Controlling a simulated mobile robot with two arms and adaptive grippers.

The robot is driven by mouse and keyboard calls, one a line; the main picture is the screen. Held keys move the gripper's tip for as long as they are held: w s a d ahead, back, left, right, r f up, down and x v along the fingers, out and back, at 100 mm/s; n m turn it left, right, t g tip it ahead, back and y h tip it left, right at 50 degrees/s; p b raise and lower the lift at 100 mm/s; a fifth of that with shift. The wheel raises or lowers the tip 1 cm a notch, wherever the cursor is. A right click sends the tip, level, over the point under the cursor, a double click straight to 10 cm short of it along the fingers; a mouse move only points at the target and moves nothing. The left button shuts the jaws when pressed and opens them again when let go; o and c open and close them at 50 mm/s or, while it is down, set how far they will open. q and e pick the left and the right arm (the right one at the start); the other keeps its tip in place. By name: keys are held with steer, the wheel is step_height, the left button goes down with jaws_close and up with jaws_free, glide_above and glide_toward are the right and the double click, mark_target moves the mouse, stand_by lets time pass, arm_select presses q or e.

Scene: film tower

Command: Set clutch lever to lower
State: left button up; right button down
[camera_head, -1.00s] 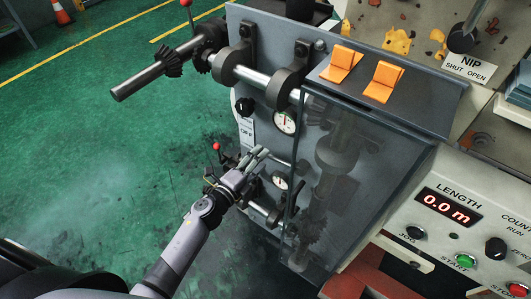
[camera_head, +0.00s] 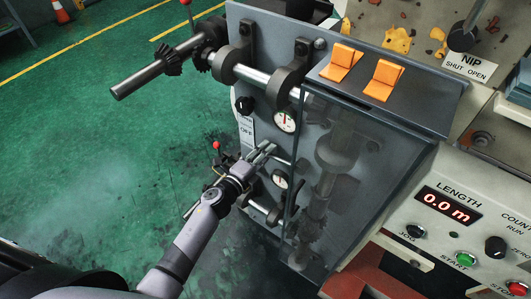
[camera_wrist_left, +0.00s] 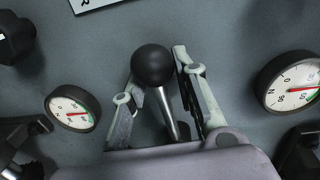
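A lever with a black ball knob (camera_wrist_left: 153,65) and a shiny metal rod stands out from the grey panel (camera_wrist_left: 230,45) in the left wrist view. My left gripper (camera_wrist_left: 159,56) has one finger on each side of this lever, spread apart. Whether either finger touches the knob cannot be told. In the head view the left gripper (camera_head: 268,149) is at the lower left part of the grey machine panel (camera_head: 222,65), and its fingers hide the knob. No readable label shows that this is the clutch lever. My right gripper is not seen.
Two dial gauges (camera_head: 284,121) (camera_head: 280,179) flank the gripper. A black knob (camera_head: 244,105) sits above. A clear guard (camera_head: 335,180) covers shafts to the right. A red-knobbed lever (camera_head: 216,146) is close to the wrist. Green floor (camera_head: 90,130) is free at left.

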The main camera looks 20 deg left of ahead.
arm_select(q)
jaws_close()
steer(key=shift+f, duration=0.1)
